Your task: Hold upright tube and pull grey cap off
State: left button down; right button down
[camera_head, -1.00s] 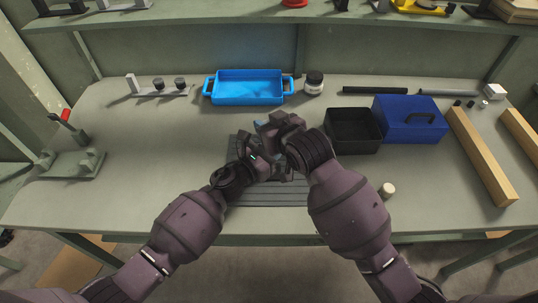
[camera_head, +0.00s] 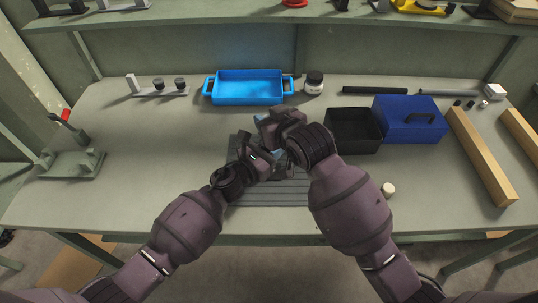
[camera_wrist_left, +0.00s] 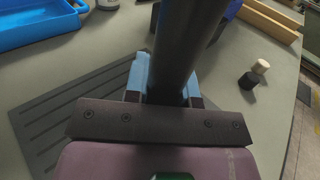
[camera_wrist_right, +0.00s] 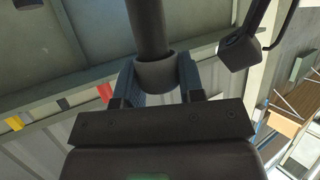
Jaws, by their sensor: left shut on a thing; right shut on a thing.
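A dark tube (camera_wrist_left: 185,45) stands between the blue fingers of my left gripper (camera_wrist_left: 165,85), which is shut on it. In the right wrist view the tube (camera_wrist_right: 147,25) meets a wider grey cap (camera_wrist_right: 156,72). My right gripper (camera_wrist_right: 157,82) is shut on this cap. I cannot tell how deep the tube sits in the cap. In the head view my left gripper (camera_head: 262,157) and right gripper (camera_head: 268,130) are close together over the ribbed dark mat (camera_head: 270,195), the right one farther back. They hide most of the tube and cap there.
A blue tray (camera_head: 248,101) and a jar (camera_head: 314,84) stand behind. A black bin (camera_head: 353,112) and a blue toolbox (camera_head: 408,135) are close on the right. A small beige cylinder (camera_head: 388,190) is near the front edge. The table's left part is mostly free.

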pick_arm(q)
jog(key=shift+s+a+f, duration=0.1)
jog(key=shift+f, duration=0.3)
pick_arm(e)
jog(key=shift+r, duration=1.8)
pick_arm(q)
jog(key=c, duration=0.9)
grip_release()
jog(key=shift+r, duration=0.1)
pick_arm(e)
jog(key=shift+w, duration=0.1)
pick_arm(q)
jog(key=shift+o, duration=0.2)
jog(key=shift+r, duration=0.15)
jog(key=shift+a, duration=0.1)
jog(key=shift+v, duration=4.3)
pick_arm(e)
jog(key=shift+f, duration=0.25)
pick_arm(q)
jog(key=shift+s, duration=0.1)
